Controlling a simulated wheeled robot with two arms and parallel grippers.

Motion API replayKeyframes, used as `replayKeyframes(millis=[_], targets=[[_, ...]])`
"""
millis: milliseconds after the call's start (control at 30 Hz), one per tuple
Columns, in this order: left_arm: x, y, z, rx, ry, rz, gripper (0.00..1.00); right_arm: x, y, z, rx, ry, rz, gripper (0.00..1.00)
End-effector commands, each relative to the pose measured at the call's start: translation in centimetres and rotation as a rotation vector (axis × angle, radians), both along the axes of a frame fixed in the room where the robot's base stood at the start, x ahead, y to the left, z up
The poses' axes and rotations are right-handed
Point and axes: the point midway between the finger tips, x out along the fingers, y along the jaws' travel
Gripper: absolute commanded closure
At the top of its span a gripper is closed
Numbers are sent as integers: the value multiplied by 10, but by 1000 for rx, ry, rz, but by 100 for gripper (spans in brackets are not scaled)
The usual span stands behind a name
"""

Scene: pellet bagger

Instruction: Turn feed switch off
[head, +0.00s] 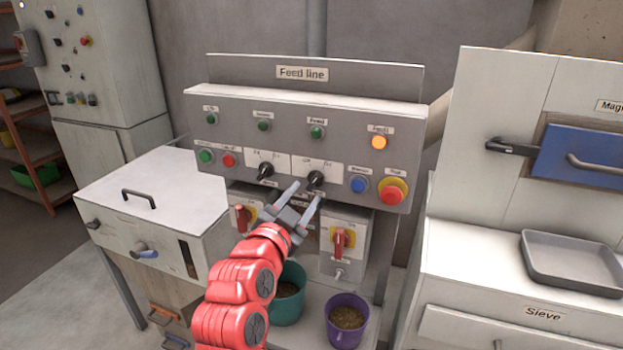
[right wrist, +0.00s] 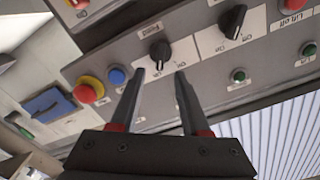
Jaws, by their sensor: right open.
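The feed line panel (head: 235,135) carries two black rotary knobs on white plates marked with off and on. The right-hand knob (head: 315,178) is next to the blue button; the left-hand knob (head: 266,170) is nearer the green and red buttons. My right gripper (head: 308,190) is open and empty just in front of and below the right-hand knob. In the right wrist view, which is upside down, this knob (right wrist: 160,52) lies just beyond the gap between the fingertips (right wrist: 160,72), apparently untouched. My left gripper is not in view.
A red mushroom button (head: 393,191) and blue button (head: 358,184) are right of the knob. Red-handled yellow switches (head: 342,239) sit on boxes below the panel. A teal bucket (head: 288,300) and purple bucket (head: 347,318) stand below. A lit orange lamp (head: 379,142) is above.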

Motion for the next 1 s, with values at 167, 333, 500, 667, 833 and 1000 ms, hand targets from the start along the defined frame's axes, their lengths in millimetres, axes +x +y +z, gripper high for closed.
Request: replayKeyframes(millis=[167,333,500,667,833,1000], targets=[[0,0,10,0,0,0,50,32,-15,1,-3,5,-4,54],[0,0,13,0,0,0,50,47,-21,0,-1,2,-2,54],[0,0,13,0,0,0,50,52,-22,-1,0,2,1,54],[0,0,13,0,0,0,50,52,-22,-1,-1,2,1,54],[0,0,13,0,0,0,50,51,-22,-1,-1,2,1,81],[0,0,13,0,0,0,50,51,-22,-1,-1,2,1,100]])
